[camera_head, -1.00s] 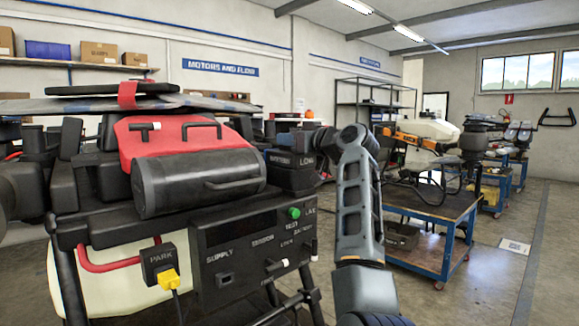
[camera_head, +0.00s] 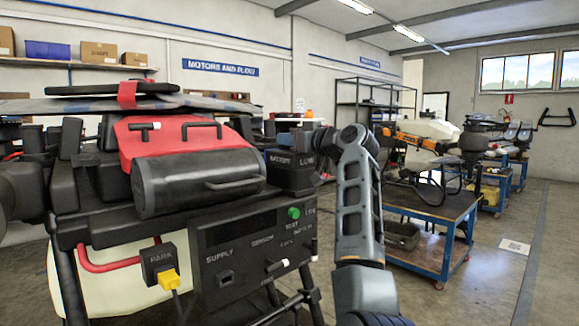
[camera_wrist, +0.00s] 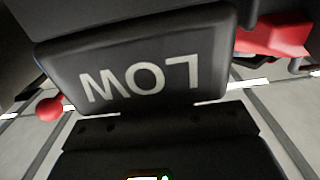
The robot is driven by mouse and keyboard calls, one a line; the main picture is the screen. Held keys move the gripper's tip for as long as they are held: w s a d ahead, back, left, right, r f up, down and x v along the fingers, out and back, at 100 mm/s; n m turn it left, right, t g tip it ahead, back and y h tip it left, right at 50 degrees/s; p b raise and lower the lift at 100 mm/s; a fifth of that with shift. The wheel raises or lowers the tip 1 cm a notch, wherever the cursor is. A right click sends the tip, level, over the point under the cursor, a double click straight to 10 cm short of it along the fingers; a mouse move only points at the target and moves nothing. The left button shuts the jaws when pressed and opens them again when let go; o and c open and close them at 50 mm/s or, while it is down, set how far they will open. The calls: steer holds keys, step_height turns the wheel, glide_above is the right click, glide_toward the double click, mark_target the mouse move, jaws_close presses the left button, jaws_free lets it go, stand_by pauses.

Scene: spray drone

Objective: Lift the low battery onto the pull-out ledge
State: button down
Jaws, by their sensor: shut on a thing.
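The low battery (camera_head: 293,178) is a dark block marked LOW at the right side of the drone's body in the head view. In the wrist view the low battery (camera_wrist: 150,75) fills the upper middle, slightly tilted, its LOW label upside down. My gripper (camera_head: 322,160) is at the battery's right side and shut on it; its fingers are mostly hidden behind my arm and the battery. I cannot make out the pull-out ledge clearly. Whether the battery touches a surface below is hidden.
Left of the battery are a black cylinder with a handle (camera_head: 200,183) and a red cover (camera_head: 165,135). Below is a control panel (camera_head: 255,250) with a green button (camera_head: 293,213) and small levers. A blue-framed cart (camera_head: 430,213) stands to the right, with open floor beyond.

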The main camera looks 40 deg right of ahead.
steer(key=shift+r+p, duration=2.2)
steer(key=shift+r, duration=1.6)
steer(key=shift+s+d+f, duration=0.1)
steer(key=shift+s+f, duration=0.1)
steer(key=shift+s, duration=0.15)
steer(key=s, duration=3.1)
steer(key=w+a+f+b, duration=0.3)
steer(key=f+b, duration=0.7)
steer(key=f, duration=1)
steer(key=w+a+f+b, duration=0.25)
steer(key=f+b, duration=0.75)
steer(key=f, duration=1)
steer(key=w+a+f+b, duration=0.3)
steer(key=f+b, duration=0.7)
steer(key=f, duration=1)
steer(key=w+a+f+b, duration=0.2)
steer(key=w+a+f, duration=0.4)
steer(key=a+f, duration=0.3)
steer(key=shift+w+a+f, duration=0.15)
steer(key=shift+a+f, duration=0.25)
steer(key=shift+f, duration=0.85)
steer(key=shift+f+b, duration=0.15)
steer(key=shift+b, duration=0.2)
